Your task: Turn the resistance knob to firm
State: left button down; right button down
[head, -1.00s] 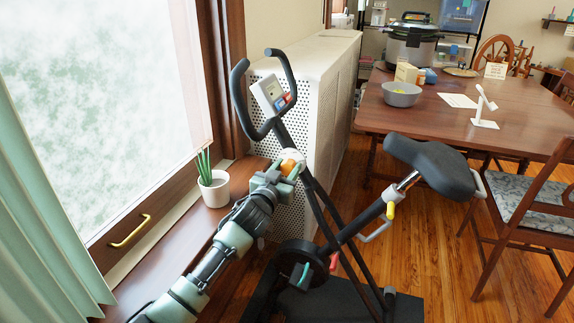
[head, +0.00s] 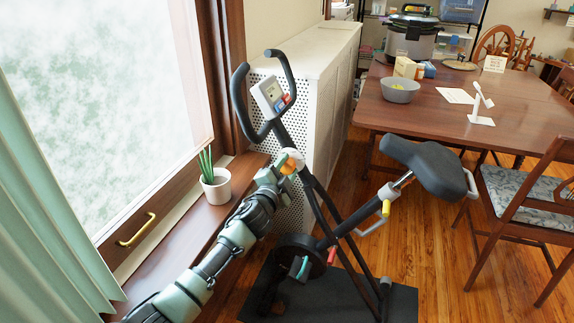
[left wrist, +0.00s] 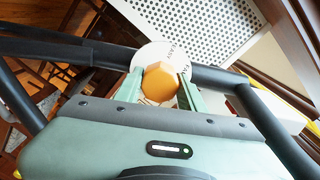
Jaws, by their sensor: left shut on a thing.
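An orange resistance knob (left wrist: 159,83) sits on a white round dial (left wrist: 152,54) on the exercise bike's dark post. The dial's printed lettering is only partly readable in the left wrist view. My left gripper (left wrist: 160,88) has one finger on each side of the knob and is shut on it. In the head view the left gripper (head: 283,170) reaches the knob from the lower left and hides most of it, with the white dial (head: 292,157) just behind. My right gripper is not in view.
The bike's console (head: 269,96) and curved handlebars rise above the knob. A potted plant (head: 216,186) stands on the window sill left of my arm. A white radiator cover (head: 312,90) is behind the bike. The dining table (head: 440,118) is at right.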

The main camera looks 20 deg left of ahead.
pick_arm(q)
jog(key=m, duration=0.4)
jog(key=shift+m+p, duration=0.3)
jog(key=shift+p, duration=0.1)
jog(key=m, duration=0.5)
jog(key=shift+f+y+p, duration=0.15)
jog(key=shift+y+p, duration=0.15)
jog(key=shift+p, duration=0.1)
jog(key=shift+m, duration=0.4)
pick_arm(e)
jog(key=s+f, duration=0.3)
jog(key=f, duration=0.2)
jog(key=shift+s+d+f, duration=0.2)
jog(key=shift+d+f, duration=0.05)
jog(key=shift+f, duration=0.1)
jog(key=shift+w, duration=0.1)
pick_arm(q)
jog(key=c, duration=0.9)
grip_release()
jog(key=shift+o, duration=0.2)
